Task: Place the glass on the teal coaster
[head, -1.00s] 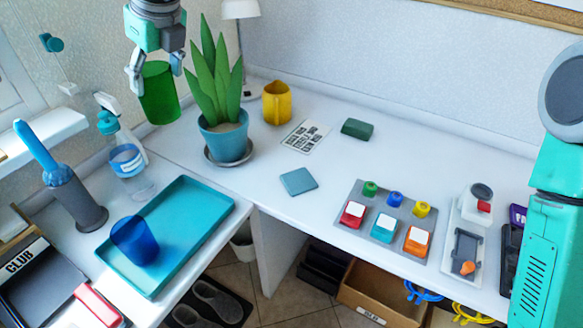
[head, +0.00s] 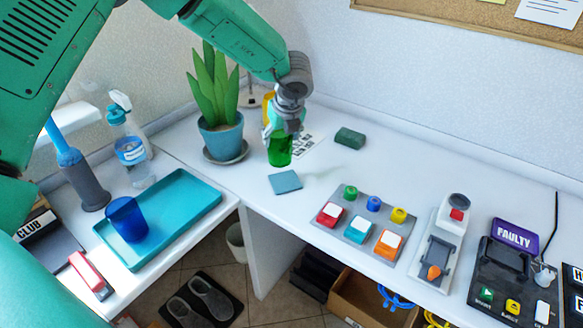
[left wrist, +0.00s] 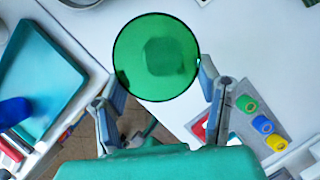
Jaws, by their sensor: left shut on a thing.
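My left gripper (head: 282,128) is shut on a green glass (head: 279,153), pointing down over the desk. The glass is upright, just behind the teal coaster (head: 285,182) in the head view. I cannot tell whether its bottom touches the desk. The coaster is a flat square, bare in the head view. In the left wrist view, the glass (left wrist: 157,58) appears as a green circle between the two fingers (left wrist: 163,92); a darker square patch shows through it. A blue glass (head: 127,219) stands in the teal tray (head: 205,180). My right gripper is out of view.
A potted plant (head: 220,141) stands left of the green glass. A yellow mug (head: 268,107) is partly hidden behind my left arm.

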